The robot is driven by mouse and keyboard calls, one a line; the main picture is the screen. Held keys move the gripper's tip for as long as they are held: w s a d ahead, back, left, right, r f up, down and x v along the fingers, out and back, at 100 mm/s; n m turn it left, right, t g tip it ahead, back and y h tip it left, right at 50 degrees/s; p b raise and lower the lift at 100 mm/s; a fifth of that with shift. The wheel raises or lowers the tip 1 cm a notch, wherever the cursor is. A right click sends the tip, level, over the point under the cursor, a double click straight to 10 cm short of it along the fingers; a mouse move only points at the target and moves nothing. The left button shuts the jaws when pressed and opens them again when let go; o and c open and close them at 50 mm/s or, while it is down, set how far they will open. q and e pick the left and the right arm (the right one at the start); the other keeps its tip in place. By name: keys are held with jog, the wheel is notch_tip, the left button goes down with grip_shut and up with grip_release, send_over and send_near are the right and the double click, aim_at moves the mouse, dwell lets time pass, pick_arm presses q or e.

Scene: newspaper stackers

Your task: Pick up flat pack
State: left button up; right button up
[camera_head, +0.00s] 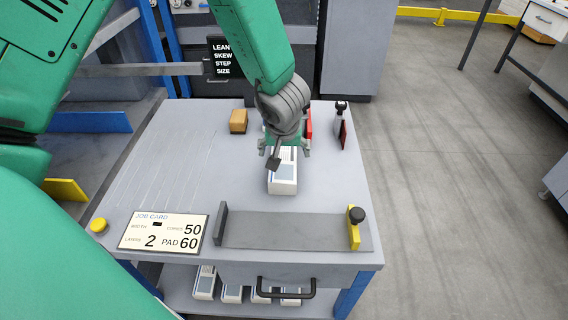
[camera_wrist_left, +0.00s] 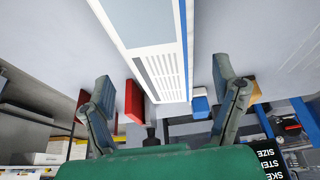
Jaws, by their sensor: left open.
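A white flat pack (camera_head: 283,180) with grey-blue printed panels lies on the grey table, near its middle. My left gripper (camera_head: 286,152) is over the far end of the pack, pointing down, and hides part of it. In the left wrist view the pack (camera_wrist_left: 160,50) shows its printed face and a blue side edge. It lies between my two open fingers (camera_wrist_left: 163,78), with a visible gap on each side. The fingers do not grip it. My right gripper is not in view.
A red block (camera_head: 309,123), tan block (camera_head: 238,121) and black-knobbed stand (camera_head: 341,118) sit behind the pack. A job card (camera_head: 164,231) and a grey tray (camera_head: 290,231) with a yellow clamp (camera_head: 354,228) are in front. Several packs (camera_head: 232,293) sit on the lower shelf.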

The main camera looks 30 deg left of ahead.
aim_at(284, 155)
pick_arm(q)
jog(key=b+x, duration=0.1)
jog(key=x, duration=0.2)
jog(key=shift+f, duration=0.4)
jog(key=shift+a+r, duration=0.1)
jog(key=c, duration=1.6)
jog(key=shift+r, duration=0.1)
